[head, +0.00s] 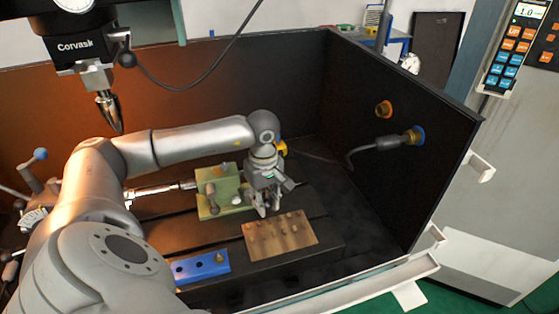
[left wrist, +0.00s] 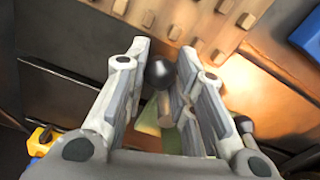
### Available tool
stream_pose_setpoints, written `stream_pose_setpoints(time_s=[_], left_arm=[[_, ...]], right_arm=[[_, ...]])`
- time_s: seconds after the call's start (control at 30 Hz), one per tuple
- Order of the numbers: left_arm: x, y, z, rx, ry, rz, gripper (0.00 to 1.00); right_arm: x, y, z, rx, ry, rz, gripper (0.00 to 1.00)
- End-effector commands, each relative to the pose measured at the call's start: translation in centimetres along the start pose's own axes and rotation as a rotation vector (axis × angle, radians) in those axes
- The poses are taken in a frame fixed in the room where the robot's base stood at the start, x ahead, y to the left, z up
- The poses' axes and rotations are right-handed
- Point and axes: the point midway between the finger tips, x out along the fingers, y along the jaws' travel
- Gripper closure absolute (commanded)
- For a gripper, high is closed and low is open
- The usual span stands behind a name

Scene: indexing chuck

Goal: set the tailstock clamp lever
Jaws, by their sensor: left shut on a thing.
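The green tailstock (head: 229,184) stands on the dark slotted table in the middle of the head view, with my left gripper (head: 264,210) at its right side. The lever's short stem runs down toward a green patch of the tailstock (left wrist: 150,122). In the head view the gripper hides this lever. My right gripper is not in view.
A wooden board with several pegs (head: 281,237) lies just in front of the gripper. A blue block with holes (head: 201,267) lies to its left. A second dark knob (left wrist: 243,125) is right of the fingers. The enclosure's dark wall (head: 420,170) and hose (head: 375,146) are to the right.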

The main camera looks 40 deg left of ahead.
Motion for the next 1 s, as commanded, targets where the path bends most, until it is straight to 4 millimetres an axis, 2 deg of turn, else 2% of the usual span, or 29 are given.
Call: stream_pose_setpoints(time_s=[0.03,0.1,0.4,0.7,1.0], left_arm=[[-0.1,0.1,-0.4,0.041,0.013,0.021,1.0],[-0.1,-0.2,-0.3,0.102,0.014,0.021,1.0],[-0.3,-1.4,-0.1,0.315,0.015,0.021,1.0],[-0.5,-2.1,-0.1,0.425,0.015,0.018,1.0],[-0.6,-2.3,-0.1,0.449,0.015,0.018,1.0]], right_arm=[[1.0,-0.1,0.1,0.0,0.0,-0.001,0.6],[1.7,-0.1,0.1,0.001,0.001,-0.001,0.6],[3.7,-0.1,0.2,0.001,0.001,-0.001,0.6],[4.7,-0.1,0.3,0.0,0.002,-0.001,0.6],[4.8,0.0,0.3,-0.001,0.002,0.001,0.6]])
